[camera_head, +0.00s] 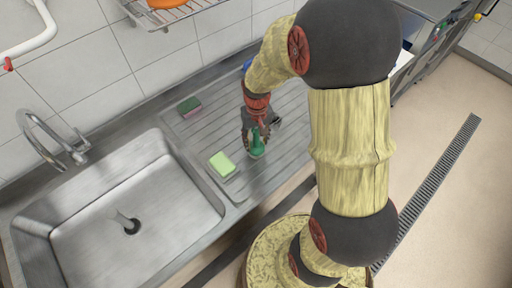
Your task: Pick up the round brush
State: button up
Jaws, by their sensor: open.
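A small green object (256,150), which looks like the round brush, sits on the ribbed steel drainboard (208,132) right of the sink. Its upper part is partly hidden by my gripper. My gripper (262,130) reaches down from above at the green object, with its jaws open and close around or just beside its top. I cannot tell whether the fingers touch it.
A light green sponge (222,165) lies left of the green object, and a green and reddish sponge (190,106) lies farther back. The sink basin (165,195) and its faucet (50,140) are at left. A wire shelf (175,12) hangs on the tiled wall.

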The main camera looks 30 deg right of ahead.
jog(key=shift+r, duration=0.1)
jog(key=shift+c, duration=0.2)
grip_shut()
